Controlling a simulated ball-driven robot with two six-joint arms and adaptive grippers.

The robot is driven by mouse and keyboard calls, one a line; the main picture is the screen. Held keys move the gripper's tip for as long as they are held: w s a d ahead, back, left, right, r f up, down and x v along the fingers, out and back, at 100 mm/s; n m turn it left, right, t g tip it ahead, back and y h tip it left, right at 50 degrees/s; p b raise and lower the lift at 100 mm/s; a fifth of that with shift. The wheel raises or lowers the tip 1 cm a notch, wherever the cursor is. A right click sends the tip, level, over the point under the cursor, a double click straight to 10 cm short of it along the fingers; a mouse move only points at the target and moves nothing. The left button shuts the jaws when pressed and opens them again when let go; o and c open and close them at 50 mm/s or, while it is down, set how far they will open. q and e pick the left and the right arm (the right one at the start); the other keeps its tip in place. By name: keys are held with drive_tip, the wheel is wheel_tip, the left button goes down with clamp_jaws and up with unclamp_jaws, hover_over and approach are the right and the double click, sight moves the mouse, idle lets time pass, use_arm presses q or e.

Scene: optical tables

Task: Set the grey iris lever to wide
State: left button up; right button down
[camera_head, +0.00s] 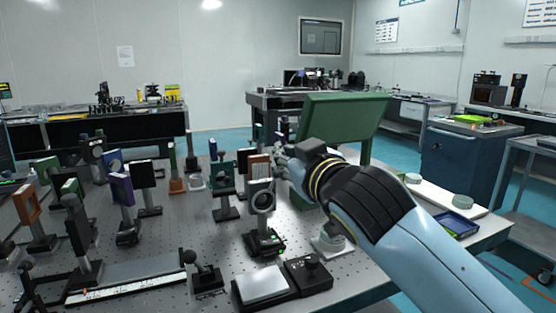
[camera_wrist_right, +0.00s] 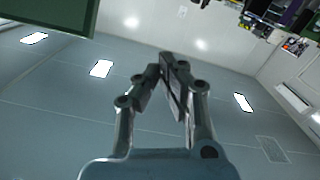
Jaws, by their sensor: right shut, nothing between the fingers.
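A dark ring-shaped mount, which looks like the iris (camera_head: 262,198), stands upright on a post and black base near the middle of the table in the head view. Its grey lever is too small to make out. My right gripper (camera_head: 281,158) is above and slightly right of the ring in the picture, and a gap shows between them. In the right wrist view my right gripper (camera_wrist_right: 167,64) has its fingertips together with nothing between them. The iris does not show in that view. My left gripper is not in view.
Several post-mounted optics crowd the perforated table (camera_head: 170,235) on the left. A green panel (camera_head: 345,115) stands behind my right arm. A flat silver-topped box (camera_head: 263,285) and a black knob box (camera_head: 309,272) lie at the front. A blue tray (camera_head: 455,224) is at right.

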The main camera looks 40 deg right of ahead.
hover_over(273, 181)
drive_tip(key=s+a, duration=0.2)
drive_tip(key=s, duration=0.1)
drive_tip(key=f, duration=0.1)
drive_tip(key=d+f, duration=0.1)
drive_tip(key=w+f, duration=0.1)
drive_tip(key=f, duration=0.1)
drive_tip(key=shift+d+f, duration=0.1)
drive_tip(key=shift+d, duration=0.25)
drive_tip(key=shift+s+d, duration=0.1)
